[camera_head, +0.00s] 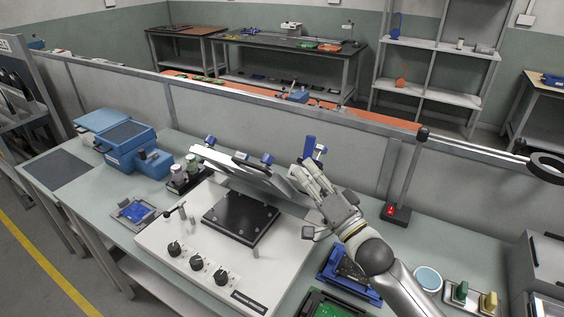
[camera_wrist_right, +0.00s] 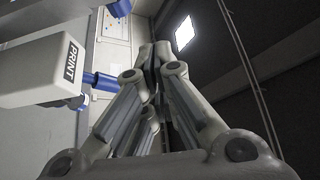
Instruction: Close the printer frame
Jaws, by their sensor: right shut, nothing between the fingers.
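The printer (camera_head: 170,245) is a white base on the table with a black plate (camera_head: 240,218) and several black knobs in front. Its frame (camera_head: 222,163) is raised and tilted above the plate, with blue-ended knobs along its top. My right gripper (camera_head: 303,172) is at the right end of the frame, close to its edge; I cannot tell whether they touch. Its fingers are together and empty, and they also show in the right wrist view (camera_wrist_right: 155,60). A white block marked PRINT (camera_wrist_right: 40,72) is left of them there. My left gripper is out of view.
A blue machine (camera_head: 135,145) stands left of the printer, with small jars (camera_head: 185,175) between. A black post with a red switch (camera_head: 397,212) stands to the right. Blue and green trays (camera_head: 345,275) lie under my right arm. A grey partition (camera_head: 240,120) runs behind.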

